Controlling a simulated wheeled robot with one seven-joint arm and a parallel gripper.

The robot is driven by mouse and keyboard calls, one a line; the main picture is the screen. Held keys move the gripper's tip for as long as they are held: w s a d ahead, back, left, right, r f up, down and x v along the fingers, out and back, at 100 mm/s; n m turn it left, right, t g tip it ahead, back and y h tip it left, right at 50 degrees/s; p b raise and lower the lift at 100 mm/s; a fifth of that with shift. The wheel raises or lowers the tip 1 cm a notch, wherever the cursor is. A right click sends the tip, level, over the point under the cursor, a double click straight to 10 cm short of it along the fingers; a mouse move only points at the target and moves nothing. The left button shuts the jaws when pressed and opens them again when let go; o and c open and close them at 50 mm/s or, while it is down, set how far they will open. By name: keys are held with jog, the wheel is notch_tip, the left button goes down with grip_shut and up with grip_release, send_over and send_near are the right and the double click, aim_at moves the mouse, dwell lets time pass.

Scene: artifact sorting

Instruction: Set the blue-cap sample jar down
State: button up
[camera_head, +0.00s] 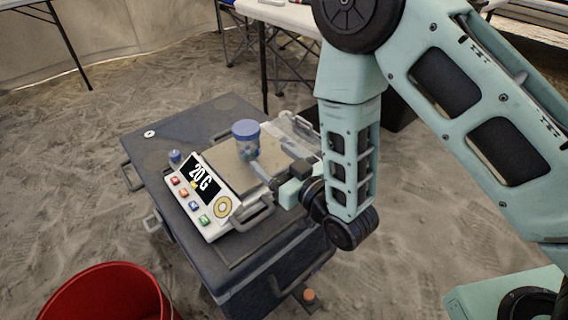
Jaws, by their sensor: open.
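The blue-cap sample jar (246,140) stands upright on the square plate of a scale (217,157). Its wide blue cap and clear body show, with the lower right side close to my gripper. My gripper (258,160) reaches in from the right, low over the plate, with its jaws open beside the jar. Whether a finger touches the jar cannot be told from this view. The scale's display (201,181) reads 20 G.
The scale sits on a dark grey case (158,125) with handles. A small blue-capped item (175,157) stands left of the scale. A red bucket (105,290) is at the lower left. An orange-capped item (309,296) is low by the case. A white table (285,15) is behind.

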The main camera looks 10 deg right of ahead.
jog(key=s+d+r+g+h, duration=0.3)
jog(key=s+g, duration=0.2)
jog(key=s, duration=0.3)
jog(key=s+d+r+g+h, duration=0.3)
jog(key=s+d+r+g, duration=0.1)
jog(key=s, duration=0.3)
jog(key=s+d+r+g+h, duration=0.3)
jog(key=s+g, duration=0.3)
jog(key=s, duration=0.2)
jog(key=shift+s+d+r+n, duration=0.15)
jog(key=shift+s+r+n, duration=0.15)
jog(key=shift+n, duration=0.1)
notch_tip(320, 180, up, 33)
jog(key=p, duration=3.3)
